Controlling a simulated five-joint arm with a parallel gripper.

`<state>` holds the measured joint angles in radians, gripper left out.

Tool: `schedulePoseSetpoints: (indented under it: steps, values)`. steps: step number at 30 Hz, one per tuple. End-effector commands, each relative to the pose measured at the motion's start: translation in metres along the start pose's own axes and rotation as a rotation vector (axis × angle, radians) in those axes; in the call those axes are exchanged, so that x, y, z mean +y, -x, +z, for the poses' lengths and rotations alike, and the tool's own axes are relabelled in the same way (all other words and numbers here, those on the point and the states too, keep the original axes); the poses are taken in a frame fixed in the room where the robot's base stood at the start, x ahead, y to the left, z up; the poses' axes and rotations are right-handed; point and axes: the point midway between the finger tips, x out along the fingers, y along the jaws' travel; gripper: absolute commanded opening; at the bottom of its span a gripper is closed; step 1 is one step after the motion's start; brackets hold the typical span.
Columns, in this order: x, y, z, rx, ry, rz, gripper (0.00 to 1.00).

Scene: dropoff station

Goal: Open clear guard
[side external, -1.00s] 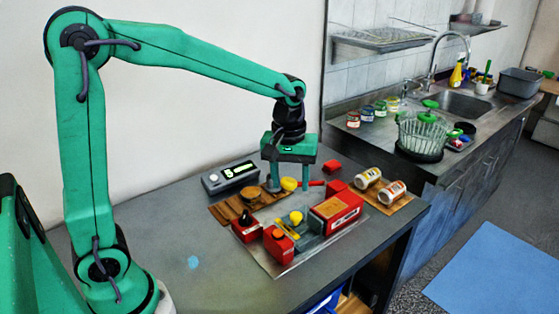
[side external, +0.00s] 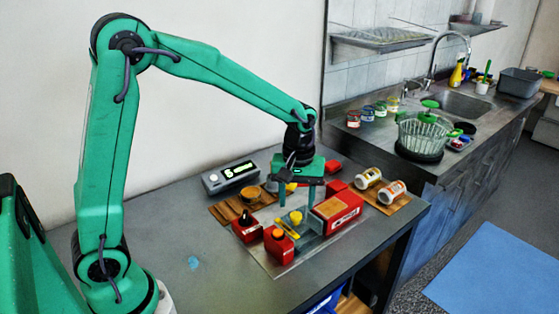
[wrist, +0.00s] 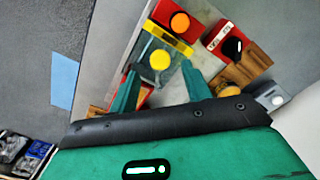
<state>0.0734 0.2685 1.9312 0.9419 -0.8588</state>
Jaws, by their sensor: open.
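The clear guard (side external: 308,232) stands on the metal plate, a see-through panel that is hard to make out. A yellow strip (side external: 287,228) lies at its left, and a yellow round knob (side external: 296,217) shows beside it. In the wrist view the strip (wrist: 165,38) and knob (wrist: 160,60) lie ahead of the fingers, the strip beside a red box with an orange button (wrist: 180,22). My gripper (side external: 298,205) is open and points down over the guard area. In the wrist view the fingers (wrist: 161,72) are apart with nothing between them. Contact with the guard cannot be told.
A red orange-button box (side external: 279,247) and a red box with a black knob (side external: 245,230) stand left of the guard. A larger red box (side external: 338,212) stands close on the right. A wooden rack (side external: 226,211), grey display box (side external: 230,176) and jars (side external: 391,191) lie around.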

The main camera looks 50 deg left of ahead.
Motion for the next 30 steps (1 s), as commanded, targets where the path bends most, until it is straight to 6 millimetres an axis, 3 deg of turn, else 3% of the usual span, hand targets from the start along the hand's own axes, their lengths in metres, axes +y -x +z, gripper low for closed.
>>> schedulePoseSetpoints:
  steps: [9, 20, 22, 28, 30]
  values:
    - [-0.001, -0.033, 0.000, -0.002, 0.000, -0.002, 0.49]
    - [0.000, -0.038, 0.000, 0.000, 0.000, 0.000, 0.49]
    - [0.000, -0.038, 0.000, 0.000, 0.000, 0.000, 0.41]
    - [0.000, -0.038, 0.000, 0.000, 0.000, 0.000, 0.01]
    - [0.000, -0.038, 0.000, 0.000, 0.000, 0.000, 0.00]
